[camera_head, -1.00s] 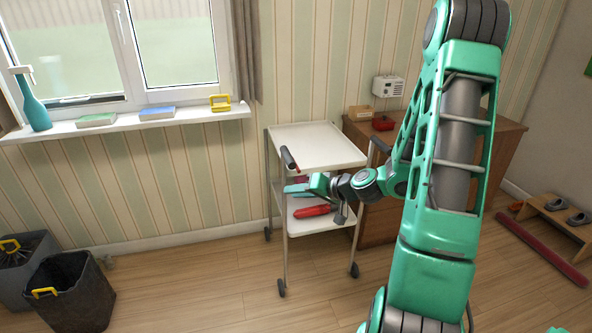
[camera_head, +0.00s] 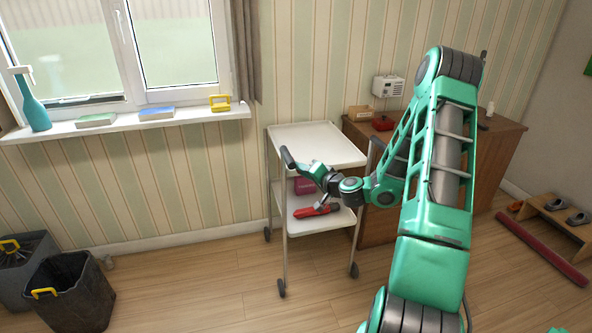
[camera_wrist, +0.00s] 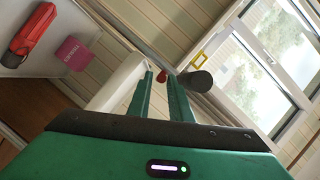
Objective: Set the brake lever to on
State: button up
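A trolley with a white top (camera_head: 318,145) stands by the wall, with a dark handle grip (camera_head: 287,158) at its front left corner. My gripper (camera_head: 312,171) is beside the trolley's front edge, close to this grip. In the wrist view the two green fingers of my gripper (camera_wrist: 161,85) are apart with nothing between them. A small red knob (camera_wrist: 160,76), which seems to be the tip of the brake lever, shows just beyond the fingertips. The dark grip (camera_wrist: 196,82) is just right of the right fingertip. The lever's shaft and setting cannot be made out.
The trolley's lower shelf holds a red tool (camera_head: 317,210) and a magenta box (camera_head: 304,185). A wooden cabinet (camera_head: 490,150) stands to the right. Dark bins (camera_head: 70,290) are at the far left. The floor left of the trolley (camera_head: 190,280) is clear.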

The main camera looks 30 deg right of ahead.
jog(key=shift+x, duration=1.55)
